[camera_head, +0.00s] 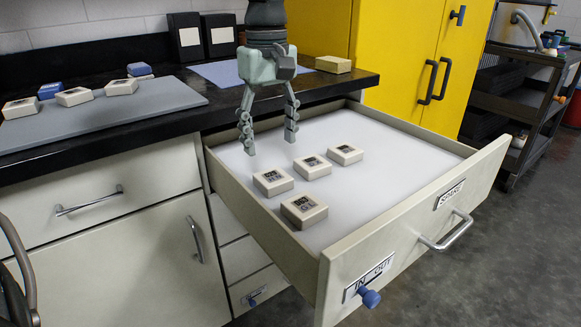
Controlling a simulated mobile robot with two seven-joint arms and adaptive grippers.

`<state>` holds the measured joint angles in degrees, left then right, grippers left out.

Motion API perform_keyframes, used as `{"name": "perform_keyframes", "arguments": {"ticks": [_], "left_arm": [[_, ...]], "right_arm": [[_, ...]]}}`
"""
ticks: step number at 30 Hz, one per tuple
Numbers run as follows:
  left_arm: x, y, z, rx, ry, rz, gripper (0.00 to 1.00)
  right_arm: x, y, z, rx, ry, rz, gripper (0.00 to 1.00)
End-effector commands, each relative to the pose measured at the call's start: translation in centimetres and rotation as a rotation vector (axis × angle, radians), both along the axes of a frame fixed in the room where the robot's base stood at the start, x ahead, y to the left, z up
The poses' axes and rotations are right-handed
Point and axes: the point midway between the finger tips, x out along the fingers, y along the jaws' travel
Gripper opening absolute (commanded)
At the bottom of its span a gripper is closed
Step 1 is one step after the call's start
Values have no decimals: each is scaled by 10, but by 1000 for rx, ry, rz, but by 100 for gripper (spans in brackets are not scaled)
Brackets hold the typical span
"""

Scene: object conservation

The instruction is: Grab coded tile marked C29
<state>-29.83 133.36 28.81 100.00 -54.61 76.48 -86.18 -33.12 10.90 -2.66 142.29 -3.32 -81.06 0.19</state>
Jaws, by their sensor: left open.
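Several cream tiles with dark printed labels lie in the open drawer (400,150): a near one (304,211), a left one (273,181), a middle one (312,167) and a far right one (346,154). The printed codes are too small to read, so I cannot tell which is C29. My left gripper (270,146) points down over the back left part of the drawer. Its fingers are spread apart with nothing between them, behind the left and middle tiles. My right gripper is not in view.
A grey board (110,114) on the black counter holds more cream tiles (74,96) and blue pieces (50,90). A tan block (333,64) sits at the counter's right end. The drawer's right side is clear. A yellow cabinet (395,60) stands behind.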

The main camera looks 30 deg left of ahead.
Motion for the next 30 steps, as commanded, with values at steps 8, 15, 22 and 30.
{"name": "perform_keyframes", "arguments": {"ticks": [8, 15, 22, 30], "left_arm": [[-1, -1, -29, 0, 3, -1, 62], [-1, -5, -64, 1, 4, -1, 62], [-1, -5, -78, -1, 1, 0, 62], [-1, -5, -78, 0, 1, 0, 48]], "right_arm": [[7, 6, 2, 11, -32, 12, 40], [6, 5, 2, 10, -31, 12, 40], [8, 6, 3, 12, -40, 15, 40], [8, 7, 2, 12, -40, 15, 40]]}}
